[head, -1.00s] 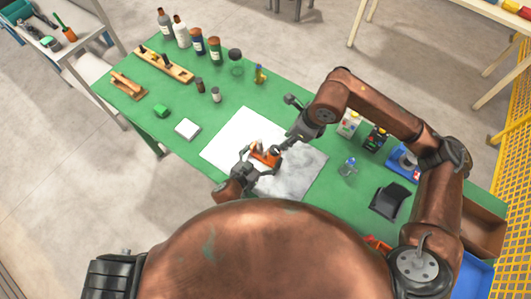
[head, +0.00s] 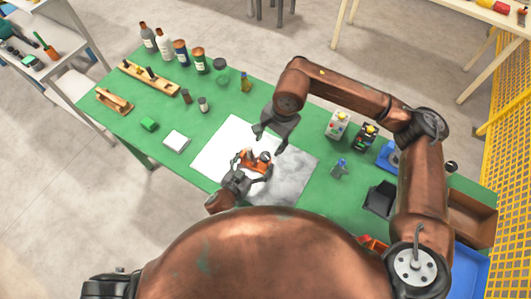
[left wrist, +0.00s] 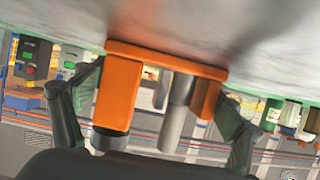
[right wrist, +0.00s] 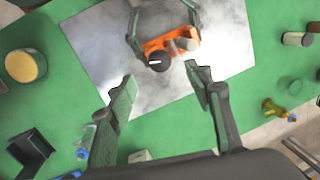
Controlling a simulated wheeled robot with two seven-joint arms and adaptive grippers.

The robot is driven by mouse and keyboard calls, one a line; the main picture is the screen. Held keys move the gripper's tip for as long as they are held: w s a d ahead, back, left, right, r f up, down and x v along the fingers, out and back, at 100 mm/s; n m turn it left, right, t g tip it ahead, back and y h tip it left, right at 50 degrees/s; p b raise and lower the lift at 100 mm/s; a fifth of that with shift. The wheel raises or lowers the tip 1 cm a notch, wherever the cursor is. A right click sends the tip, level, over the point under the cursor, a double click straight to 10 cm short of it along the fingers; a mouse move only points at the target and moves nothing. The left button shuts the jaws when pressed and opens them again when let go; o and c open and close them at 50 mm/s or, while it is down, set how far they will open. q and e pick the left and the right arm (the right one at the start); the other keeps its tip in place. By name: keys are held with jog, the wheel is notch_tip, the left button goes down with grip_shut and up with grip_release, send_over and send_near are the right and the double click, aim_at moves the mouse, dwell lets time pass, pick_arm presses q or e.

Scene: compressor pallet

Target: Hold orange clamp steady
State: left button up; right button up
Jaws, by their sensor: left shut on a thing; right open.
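The orange clamp (head: 254,160) is over the white and grey sheet (head: 297,178) on the green table. My left gripper (head: 252,170) is shut on it from the near side. In the left wrist view the orange clamp (left wrist: 125,90) fills the space between the left fingers, with a grey cylindrical part in its middle. In the right wrist view the clamp (right wrist: 160,45) lies ahead of my right gripper (right wrist: 165,95), with its dark round end toward me. My right gripper is open and empty, above the sheet and apart from the clamp. It also shows in the head view (head: 268,142).
Bottles (head: 163,45) and a wooden rack (head: 150,78) stand at the far left of the green table (head: 225,105). Small boxes (head: 337,125) and a black holder (head: 380,198) stand at the right.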

aim_at(265, 155)
jog(key=f+n, duration=0.3)
jog(key=n, duration=0.2)
jog(key=a+f+n+h, duration=0.1)
jog(key=f+n, duration=0.2)
jog(key=n, duration=0.2)
jog(key=w+f+n+h, duration=0.1)
jog(key=f+n, duration=0.3)
jog(key=n, duration=0.1)
jog(key=shift+a+n+g, duration=0.15)
jog(key=shift+n+g, duration=0.15)
jog(key=shift+c, duration=0.7)
jog(key=c, duration=1)
